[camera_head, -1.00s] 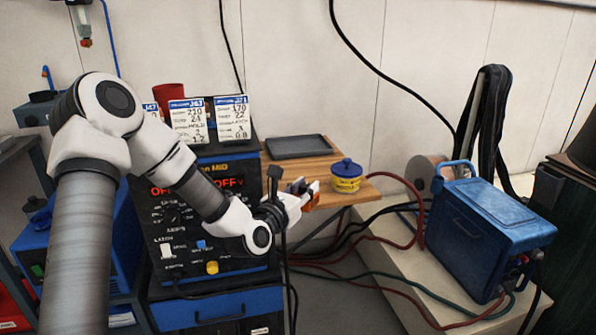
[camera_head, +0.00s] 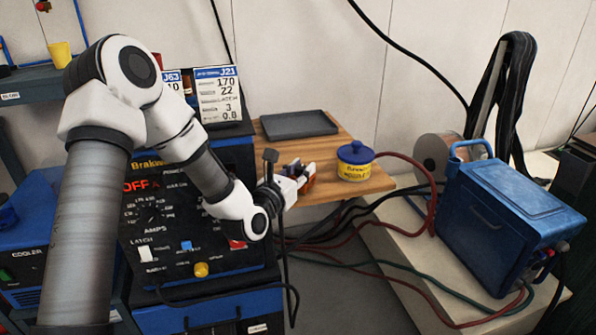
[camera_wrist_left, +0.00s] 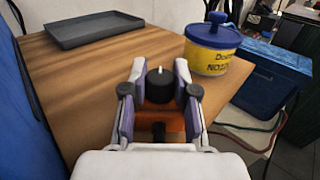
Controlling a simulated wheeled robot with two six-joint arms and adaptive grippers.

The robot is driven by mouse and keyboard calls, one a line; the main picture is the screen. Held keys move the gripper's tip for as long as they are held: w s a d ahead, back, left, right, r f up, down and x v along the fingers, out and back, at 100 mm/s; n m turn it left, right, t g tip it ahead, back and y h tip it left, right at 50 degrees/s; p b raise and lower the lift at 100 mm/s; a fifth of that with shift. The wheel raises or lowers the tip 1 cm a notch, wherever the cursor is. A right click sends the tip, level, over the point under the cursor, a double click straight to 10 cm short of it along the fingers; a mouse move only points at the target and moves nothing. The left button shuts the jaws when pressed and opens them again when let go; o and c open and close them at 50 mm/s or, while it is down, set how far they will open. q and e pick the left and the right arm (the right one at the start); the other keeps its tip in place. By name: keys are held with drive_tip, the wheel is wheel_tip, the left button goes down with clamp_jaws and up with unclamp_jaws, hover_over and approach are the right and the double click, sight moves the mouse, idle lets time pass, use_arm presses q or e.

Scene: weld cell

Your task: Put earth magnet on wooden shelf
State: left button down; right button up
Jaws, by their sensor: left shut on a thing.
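My left gripper (camera_head: 303,176) is shut on the earth magnet (camera_wrist_left: 172,122), an orange block with a black round knob on top. The magnet shows as a small orange-brown patch in the head view (camera_head: 310,184), partly hidden by the fingers. In the left wrist view the fingers (camera_wrist_left: 160,92) stand on either side of it. The wooden shelf (camera_head: 335,185) lies under and beyond the gripper and fills much of the left wrist view (camera_wrist_left: 90,85). I cannot tell whether the magnet touches the wood. My right gripper is not in view.
A dark tray (camera_head: 298,125) lies at the shelf's back. A yellow tub with a blue lid (camera_head: 355,162) stands right of the gripper. The welding machine (camera_head: 160,205) is left of the shelf. Hoses and a blue case (camera_head: 505,220) are at right. Bare wood lies between tray and gripper.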

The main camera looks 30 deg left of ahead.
use_arm(q)
drive_tip(key=shift+f, duration=0.15)
drive_tip(key=c, duration=0.9)
unclamp_jaws()
